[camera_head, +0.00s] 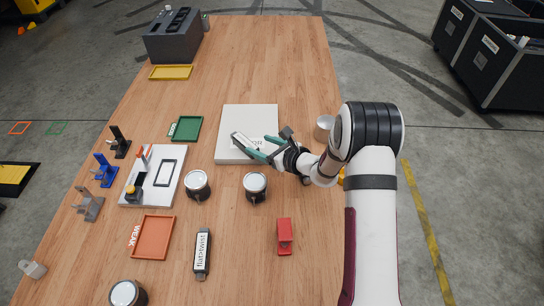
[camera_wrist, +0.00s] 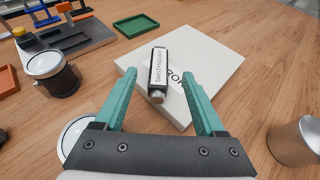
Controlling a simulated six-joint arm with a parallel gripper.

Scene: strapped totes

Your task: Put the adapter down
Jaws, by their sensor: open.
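The adapter (camera_wrist: 157,72), dark with a white label reading "twist>square", lies on a white square pad (camera_wrist: 205,50) with partly covered lettering. In the head view the pad (camera_head: 250,117) is mid-table, and my gripper (camera_head: 254,146) is over it, partly hiding the adapter. My gripper (camera_wrist: 158,82) is open in the wrist view. Its teal fingers stand apart on either side of the adapter's near end, with gaps showing. A second dark adapter labelled "flat>twist" (camera_head: 202,255) lies on the table at the front.
Several dark-sided round canisters, one of them (camera_head: 255,186), stand in front of the pad. A metal cylinder (camera_head: 324,128) stands right of it. A green tray (camera_head: 186,129), orange tray (camera_head: 152,237) and red block (camera_head: 284,236) surround it.

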